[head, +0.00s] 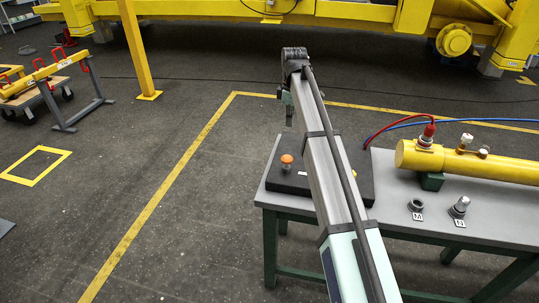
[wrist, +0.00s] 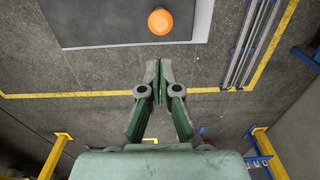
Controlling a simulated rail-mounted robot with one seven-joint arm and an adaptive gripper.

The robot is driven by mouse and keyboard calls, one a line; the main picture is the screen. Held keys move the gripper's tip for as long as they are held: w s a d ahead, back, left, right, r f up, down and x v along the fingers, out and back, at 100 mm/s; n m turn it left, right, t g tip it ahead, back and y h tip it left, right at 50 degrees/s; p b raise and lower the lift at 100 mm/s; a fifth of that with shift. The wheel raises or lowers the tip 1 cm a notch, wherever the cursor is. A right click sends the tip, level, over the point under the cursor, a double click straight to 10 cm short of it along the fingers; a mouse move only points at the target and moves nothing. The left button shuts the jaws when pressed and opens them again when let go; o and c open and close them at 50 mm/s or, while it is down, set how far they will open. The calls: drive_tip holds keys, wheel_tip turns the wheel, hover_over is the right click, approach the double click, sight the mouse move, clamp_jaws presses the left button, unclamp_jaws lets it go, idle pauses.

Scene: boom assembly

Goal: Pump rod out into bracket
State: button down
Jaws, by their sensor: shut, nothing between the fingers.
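An orange knob (head: 286,159) stands on a dark plate (head: 360,185) at the left end of the table. It also shows as an orange disc in the wrist view (wrist: 160,21). My gripper (head: 289,116) is shut and empty; its fingertips (wrist: 157,84) meet in the wrist view, apart from the knob, which lies above them in that picture. A yellow cylinder (head: 480,165) lies on a green support on the table, with hoses at its top. Its right end is out of view. I see no rod, and I cannot tell which part is the bracket.
The grey table (head: 390,212) carries a dark ring (head: 416,206) labelled M and a pin (head: 460,207) labelled N. Red and blue hoses (head: 400,122) run behind. Yellow machinery (head: 350,14) crosses the back.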

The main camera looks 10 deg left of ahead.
sight(287, 157)
drive_tip(key=shift+d, duration=0.15)
wheel_tip(287, 157, down, 14)
drive_tip(key=p, duration=0.4)
drive_tip(key=shift+s, duration=0.1)
idle(0.3)
